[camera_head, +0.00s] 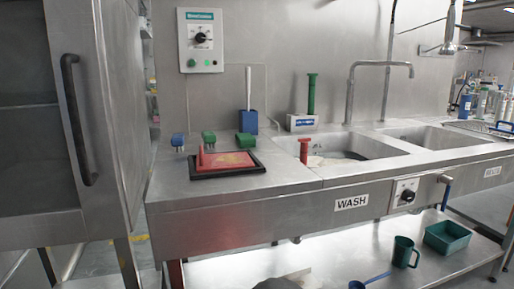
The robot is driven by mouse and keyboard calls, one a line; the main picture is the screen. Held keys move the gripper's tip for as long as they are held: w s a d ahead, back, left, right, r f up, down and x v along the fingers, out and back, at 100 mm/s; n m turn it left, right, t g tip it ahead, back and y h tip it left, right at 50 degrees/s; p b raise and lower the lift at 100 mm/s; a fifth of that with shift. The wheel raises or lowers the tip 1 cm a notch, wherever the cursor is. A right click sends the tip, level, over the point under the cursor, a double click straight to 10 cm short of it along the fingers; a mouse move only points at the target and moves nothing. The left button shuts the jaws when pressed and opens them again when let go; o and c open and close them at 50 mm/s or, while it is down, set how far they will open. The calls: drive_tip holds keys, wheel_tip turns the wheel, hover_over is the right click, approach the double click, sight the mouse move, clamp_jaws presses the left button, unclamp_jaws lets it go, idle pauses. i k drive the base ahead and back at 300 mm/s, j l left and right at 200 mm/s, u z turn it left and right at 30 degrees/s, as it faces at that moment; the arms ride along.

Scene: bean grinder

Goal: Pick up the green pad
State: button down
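A small green block (246,140), which looks like the green pad, lies on the steel counter (170,185) behind a red and black tray. A second small green item (209,138), with dark parts under it, sits to its left; its exact kind is too small to tell. A similar blue item (177,141) is further left. The green block stands in front of a blue holder. My gripper is not in view; a dark rounded shape at the bottom edge may be part of my arm, but I cannot tell.
The black-rimmed tray (228,172) holds red pieces. A blue holder (248,122) with a white handle stands behind. The sink basin (345,148) is right, with a red-handled tool (304,150). A green mug (404,252) and green tub (447,237) are on the lower shelf.

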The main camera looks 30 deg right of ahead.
sight(246, 140)
drive_tip(key=l+z, duration=0.9)
drive_tip(key=l, duration=0.2)
